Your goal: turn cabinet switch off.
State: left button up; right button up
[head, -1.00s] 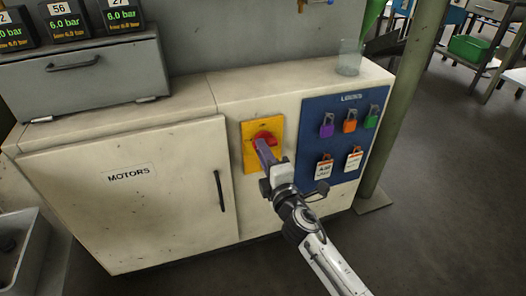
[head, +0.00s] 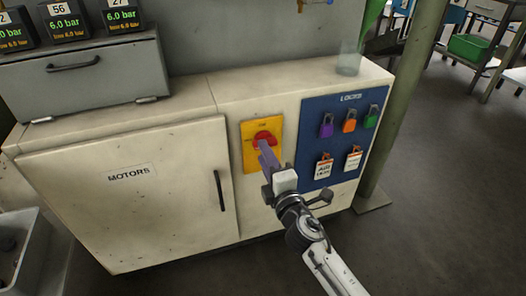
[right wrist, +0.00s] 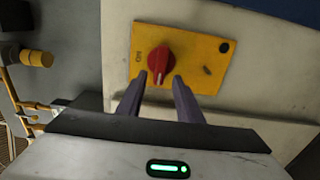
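The cabinet switch is a red rotary knob (head: 264,138) on a yellow plate (head: 250,160) on the front of the cream cabinet. In the right wrist view the knob (right wrist: 159,61) shows with an "ON" label on the plate to its left. My right gripper (head: 265,147) is in front of the knob's lower part. In the right wrist view its two purple-grey fingers (right wrist: 160,80) are apart, with the tips at either side of the knob's lower end. I cannot tell whether they touch it. My left gripper is not in view.
A blue lock board (head: 345,118) with coloured padlocks and tags is right of the switch. The "MOTORS" door (head: 130,205) with a black handle is to the left. A glass (head: 349,60) stands on the cabinet top. A green post (head: 400,110) rises at the right.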

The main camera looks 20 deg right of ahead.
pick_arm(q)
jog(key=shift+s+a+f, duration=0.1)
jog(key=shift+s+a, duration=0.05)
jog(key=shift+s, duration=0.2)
pick_arm(e)
jog(key=s, duration=0.8)
jog(key=shift+s+d, duration=0.15)
jog(key=shift+s, duration=0.05)
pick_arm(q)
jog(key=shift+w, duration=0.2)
